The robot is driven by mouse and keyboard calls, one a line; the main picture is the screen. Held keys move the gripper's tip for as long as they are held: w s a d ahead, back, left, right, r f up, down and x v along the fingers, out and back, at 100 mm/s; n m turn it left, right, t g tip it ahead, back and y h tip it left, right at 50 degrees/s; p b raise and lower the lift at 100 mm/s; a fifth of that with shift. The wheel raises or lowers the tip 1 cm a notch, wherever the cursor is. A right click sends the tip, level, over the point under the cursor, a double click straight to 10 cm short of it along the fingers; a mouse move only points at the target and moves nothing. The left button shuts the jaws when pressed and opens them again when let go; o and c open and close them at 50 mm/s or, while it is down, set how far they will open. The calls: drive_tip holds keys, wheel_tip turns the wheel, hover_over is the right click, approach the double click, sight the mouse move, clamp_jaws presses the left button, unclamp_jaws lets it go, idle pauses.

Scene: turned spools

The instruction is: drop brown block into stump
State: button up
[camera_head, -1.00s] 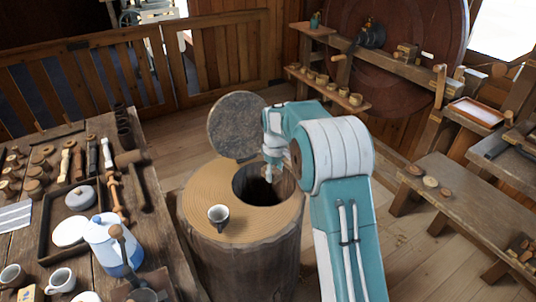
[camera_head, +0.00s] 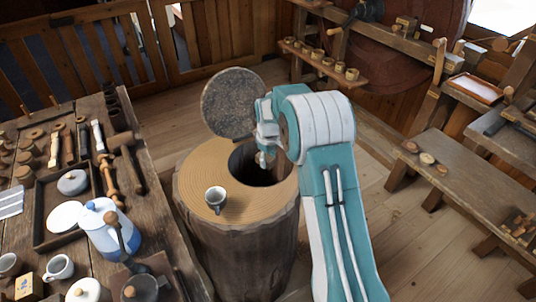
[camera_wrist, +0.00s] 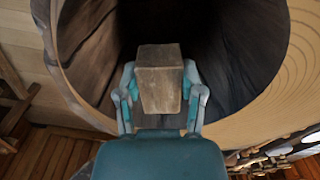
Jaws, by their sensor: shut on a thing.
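The stump (camera_head: 240,240) stands upright in the middle, with a wide dark round hole in its top. Its round lid (camera_head: 231,103) stands up behind the hole. My gripper (camera_head: 264,163) is at the hole, mostly hidden behind my arm in the head view. In the wrist view my gripper (camera_wrist: 160,92) is shut on the brown block (camera_wrist: 160,75), a finger on each side. The block is in front of the dark hollow, inside the outline of the stump's rim (camera_wrist: 268,105). How deep it sits I cannot tell.
A white cup (camera_head: 216,198) stands on the stump's top, left of the hole. A workbench (camera_head: 150,205) with a blue-white pot (camera_head: 110,235), a tray and several tools is at the left. A low bench (camera_head: 440,170) is at the right. Wooden floor lies between.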

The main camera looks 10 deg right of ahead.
sight(268, 157)
drive_tip(key=o, duration=1.1)
drive_tip(key=shift+c, duration=0.2)
wheel_tip(268, 157, up, 10)
drive_tip(key=shift+w+r, duration=0.1)
drive_tip(key=shift+r, duration=0.75)
